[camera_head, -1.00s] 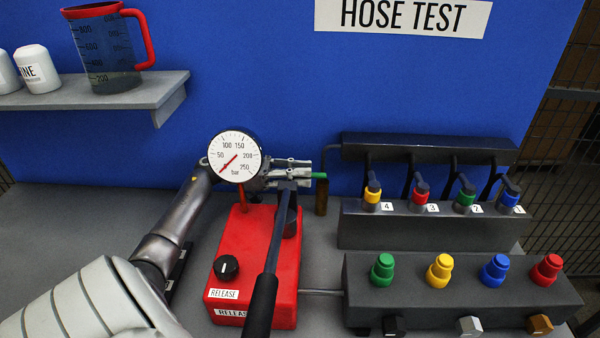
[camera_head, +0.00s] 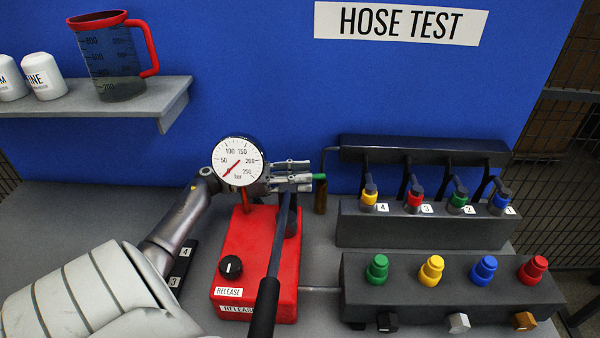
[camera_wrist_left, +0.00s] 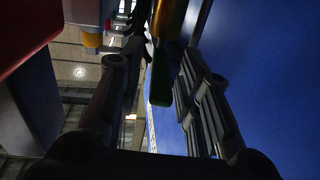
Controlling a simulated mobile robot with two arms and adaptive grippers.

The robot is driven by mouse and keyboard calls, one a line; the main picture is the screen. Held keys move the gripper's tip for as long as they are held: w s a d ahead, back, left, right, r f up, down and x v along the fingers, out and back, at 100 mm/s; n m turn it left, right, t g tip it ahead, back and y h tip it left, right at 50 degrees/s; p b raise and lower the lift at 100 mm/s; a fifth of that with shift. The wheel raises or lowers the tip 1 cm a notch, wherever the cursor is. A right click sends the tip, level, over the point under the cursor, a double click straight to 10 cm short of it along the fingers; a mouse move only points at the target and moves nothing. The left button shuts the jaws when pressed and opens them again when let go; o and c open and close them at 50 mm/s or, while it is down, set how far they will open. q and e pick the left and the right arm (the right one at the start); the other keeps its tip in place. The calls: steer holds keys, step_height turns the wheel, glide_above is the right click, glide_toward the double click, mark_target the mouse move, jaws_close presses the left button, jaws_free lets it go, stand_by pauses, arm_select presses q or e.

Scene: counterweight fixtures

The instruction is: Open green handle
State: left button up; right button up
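A small green handle (camera_head: 320,177) sits on top of a brown-gold upright fitting (camera_head: 320,200) by the blue wall, right of the pressure gauge. In the left wrist view the green handle (camera_wrist_left: 160,85) hangs below the gold fitting (camera_wrist_left: 170,20). My left gripper (camera_head: 308,176) has its fingers apart and reaches from behind the gauge to the handle. In the left wrist view my left gripper (camera_wrist_left: 155,95) has one finger on each side of the handle, with gaps visible. The gauge hides the gripper's base. My right gripper is not in view.
A red pump (camera_head: 260,255) with a black lever (camera_head: 270,275) and a gauge (camera_head: 238,161) stands in front of the left gripper. To the right are a rack of coloured valves (camera_head: 420,225) and a block with coloured knobs (camera_head: 450,285). A shelf (camera_head: 130,100) holds a jug (camera_head: 112,60).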

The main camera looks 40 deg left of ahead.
arm_select(q)
steer(key=v, duration=1.2)
